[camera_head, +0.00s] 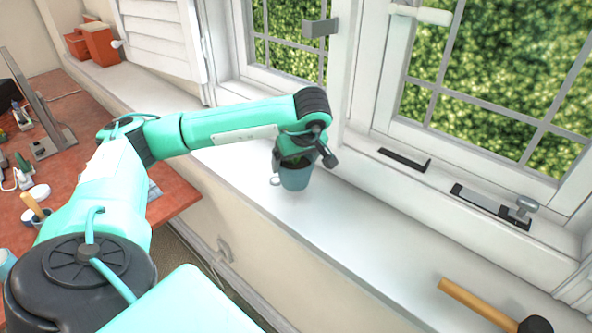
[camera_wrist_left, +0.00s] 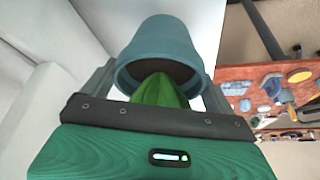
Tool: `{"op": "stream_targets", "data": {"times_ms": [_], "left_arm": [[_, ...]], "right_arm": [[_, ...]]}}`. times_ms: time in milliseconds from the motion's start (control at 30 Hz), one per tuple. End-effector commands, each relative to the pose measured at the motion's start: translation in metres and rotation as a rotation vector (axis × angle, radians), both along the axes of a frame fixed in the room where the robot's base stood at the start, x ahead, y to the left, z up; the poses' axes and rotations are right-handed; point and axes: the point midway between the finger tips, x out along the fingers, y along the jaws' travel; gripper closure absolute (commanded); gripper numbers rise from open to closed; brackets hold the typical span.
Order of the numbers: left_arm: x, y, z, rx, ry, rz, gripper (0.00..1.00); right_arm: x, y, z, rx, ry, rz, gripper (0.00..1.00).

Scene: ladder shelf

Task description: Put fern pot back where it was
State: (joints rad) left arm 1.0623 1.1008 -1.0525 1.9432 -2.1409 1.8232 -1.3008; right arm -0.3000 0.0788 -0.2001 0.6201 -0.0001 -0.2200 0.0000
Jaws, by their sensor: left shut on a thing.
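The fern pot (camera_head: 296,179) is a blue-grey pot with green foliage at its mouth. It is over the white window sill (camera_head: 335,235), near the window; I cannot tell if its base touches the sill. My left gripper (camera_head: 297,163) is above it and shut on it. In the left wrist view the pot (camera_wrist_left: 162,42) sits between the two fingers of the gripper (camera_wrist_left: 160,80), with the green plant (camera_wrist_left: 160,92) toward the palm. The gripper partly hides the pot's rim in the head view. My right gripper is not in view.
A hammer (camera_head: 478,303) lies on the sill at the lower right. Orange boxes (camera_head: 98,42) stand at the sill's far left end. A red-brown desk (camera_head: 172,190) with several items is at left. Window latches (camera_head: 490,206) and an open shutter (camera_head: 158,38) border the sill.

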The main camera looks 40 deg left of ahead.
Motion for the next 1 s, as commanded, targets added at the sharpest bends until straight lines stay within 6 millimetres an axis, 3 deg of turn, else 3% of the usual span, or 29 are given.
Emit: {"op": "stream_targets", "data": {"times_ms": [333, 700, 733, 767, 1000], "left_arm": [[0.000, 0.000, -0.039, 0.000, 0.000, 0.001, 0.51], [0.000, 0.000, -0.046, 0.000, -0.002, 0.000, 0.51], [0.000, 0.000, -0.045, 0.000, 0.000, 0.000, 0.06], [0.000, 0.000, -0.045, 0.000, 0.000, 0.000, 0.00], [0.000, 0.000, -0.044, 0.000, 0.000, 0.000, 0.00]], "right_arm": [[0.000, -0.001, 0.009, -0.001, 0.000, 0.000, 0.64], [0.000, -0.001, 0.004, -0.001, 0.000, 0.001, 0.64], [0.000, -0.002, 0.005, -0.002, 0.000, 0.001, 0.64], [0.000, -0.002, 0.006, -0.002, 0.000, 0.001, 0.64], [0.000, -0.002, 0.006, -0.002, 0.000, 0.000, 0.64]]}}
